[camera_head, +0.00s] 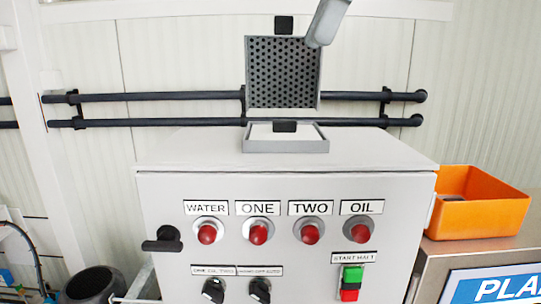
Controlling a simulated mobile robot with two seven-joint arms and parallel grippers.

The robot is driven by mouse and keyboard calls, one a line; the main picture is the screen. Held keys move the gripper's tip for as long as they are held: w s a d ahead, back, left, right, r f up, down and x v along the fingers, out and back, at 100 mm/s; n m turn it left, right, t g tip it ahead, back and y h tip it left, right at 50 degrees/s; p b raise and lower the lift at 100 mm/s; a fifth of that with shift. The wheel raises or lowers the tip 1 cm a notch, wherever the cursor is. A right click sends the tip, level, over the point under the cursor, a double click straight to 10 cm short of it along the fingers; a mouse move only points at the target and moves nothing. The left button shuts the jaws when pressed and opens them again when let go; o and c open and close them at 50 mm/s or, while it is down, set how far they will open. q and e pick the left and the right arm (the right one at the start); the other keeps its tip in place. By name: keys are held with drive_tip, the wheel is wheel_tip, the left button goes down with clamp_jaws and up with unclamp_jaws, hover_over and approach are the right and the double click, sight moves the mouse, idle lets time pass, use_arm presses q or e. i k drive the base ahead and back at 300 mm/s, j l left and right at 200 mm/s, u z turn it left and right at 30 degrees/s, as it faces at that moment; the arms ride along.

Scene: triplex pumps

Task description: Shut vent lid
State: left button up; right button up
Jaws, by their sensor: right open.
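The vent lid (283,73) is a grey square panel with a perforated dark face. It stands upright, open, above the back of the vent frame (286,145) on top of the grey control cabinet. A black tab (284,25) sits at the lid's upper edge, and a black catch (285,127) shows at the frame. My right gripper (325,24) comes in from the top, a light grey piece at the lid's upper right corner. It overlaps that corner in the view; I cannot tell whether it touches. It holds nothing that I can see. My left gripper is out of view.
The cabinet front (290,215) carries several red lamps, black knobs and a green-red switch (351,284). Dark pipes (160,97) run along the wall behind the lid. An orange bin (483,205) stands at right. The cabinet top beside the vent is clear.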

sight(282, 72)
drive_tip(key=k+j, duration=0.1)
drive_tip(key=k, duration=0.4)
drive_tip(key=k+j, duration=0.1)
drive_tip(key=k, duration=0.4)
